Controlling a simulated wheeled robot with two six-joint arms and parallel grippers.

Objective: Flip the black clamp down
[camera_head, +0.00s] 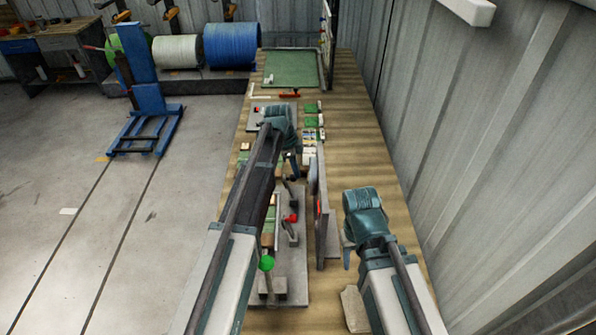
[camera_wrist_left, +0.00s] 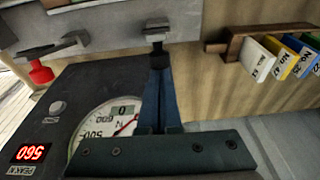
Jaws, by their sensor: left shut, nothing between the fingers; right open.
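My left gripper (camera_head: 291,160) is over the bench beside the upright panel, and its arm covers part of the fixture. In the left wrist view its blue fingers (camera_wrist_left: 160,100) are together, with nothing seen between them. A dark clamp-like part with a metal bolt (camera_wrist_left: 157,35) lies just beyond the fingertips; I cannot tell if they touch. In the head view a dark lever (camera_head: 287,190) stands below my left gripper; I cannot tell surely that it is the black clamp. A red-tipped clamp (camera_head: 291,220) sits on the grey plate. My right gripper (camera_head: 347,255) is open and empty at the right.
A force gauge (camera_wrist_left: 60,115) with a dial and a red "560" display is close to the left fingers. A wooden rack with coloured numbered tags (camera_wrist_left: 275,50) is at the right. The upright panel (camera_head: 321,210) stands between my grippers. The bench (camera_head: 355,125) is clear at far right.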

